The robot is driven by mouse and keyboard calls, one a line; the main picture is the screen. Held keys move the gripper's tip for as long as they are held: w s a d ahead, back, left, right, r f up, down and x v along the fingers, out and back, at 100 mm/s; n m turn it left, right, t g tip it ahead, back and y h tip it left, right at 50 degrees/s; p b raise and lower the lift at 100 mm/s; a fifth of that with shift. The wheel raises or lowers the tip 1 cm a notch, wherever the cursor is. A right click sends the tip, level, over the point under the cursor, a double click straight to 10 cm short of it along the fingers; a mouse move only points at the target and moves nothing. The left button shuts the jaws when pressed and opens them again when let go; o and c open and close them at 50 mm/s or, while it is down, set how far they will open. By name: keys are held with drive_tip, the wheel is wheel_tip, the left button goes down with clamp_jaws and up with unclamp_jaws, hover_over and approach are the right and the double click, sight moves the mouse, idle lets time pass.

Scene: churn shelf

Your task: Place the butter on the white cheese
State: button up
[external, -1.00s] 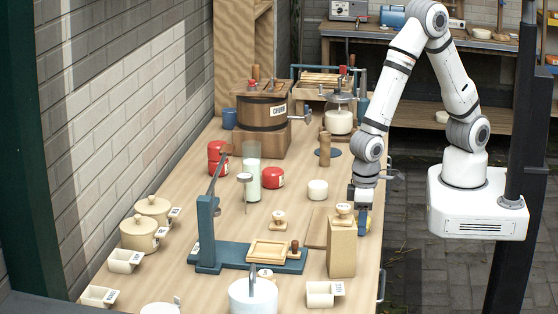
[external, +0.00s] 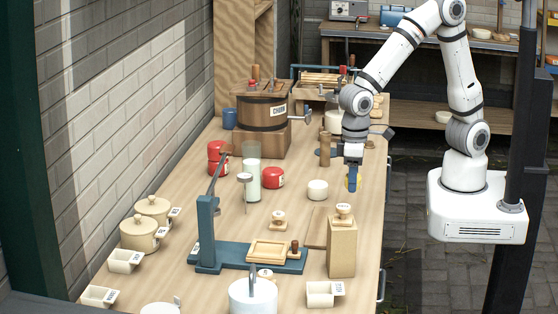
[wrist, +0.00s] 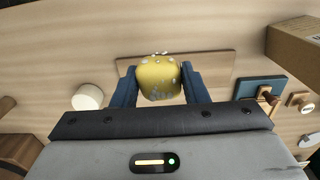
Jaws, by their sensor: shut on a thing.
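The butter (wrist: 158,78), a yellow lump with pale specks, is held between the two blue fingers of my gripper (wrist: 158,88) in the wrist view. In the external view my gripper (external: 352,179) points down above the table's right side, and only a sliver of yellow butter (external: 359,181) shows beside the finger. The white cheese (external: 317,190), a small pale round, stands on the table just left of my gripper. It also shows in the wrist view (wrist: 88,97), left of the fingers and apart from the butter.
A tall wooden block-shaped box (external: 342,248) with a knob stands in front of my gripper, beside a flat wooden board (external: 316,226). A red cheese (external: 273,178) and a glass (external: 251,180) stand left of the white cheese. A wooden cylinder (external: 325,149) stands behind it.

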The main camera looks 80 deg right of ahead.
drive_tip(key=w+d+r, duration=0.2)
drive_tip(key=w+d, duration=0.5)
drive_tip(key=d, duration=0.2)
drive_tip(key=r+b, duration=0.1)
hover_over(318, 183)
wheel_tip(318, 183, down, 9)
drive_tip(key=shift+f+p, duration=0.1)
drive_tip(key=shift+p, duration=0.25)
drive_tip(key=shift+f, duration=0.2)
drive_tip(key=o, duration=1)
drive_tip(key=shift+r, duration=0.1)
drive_tip(key=shift+c, duration=0.2)
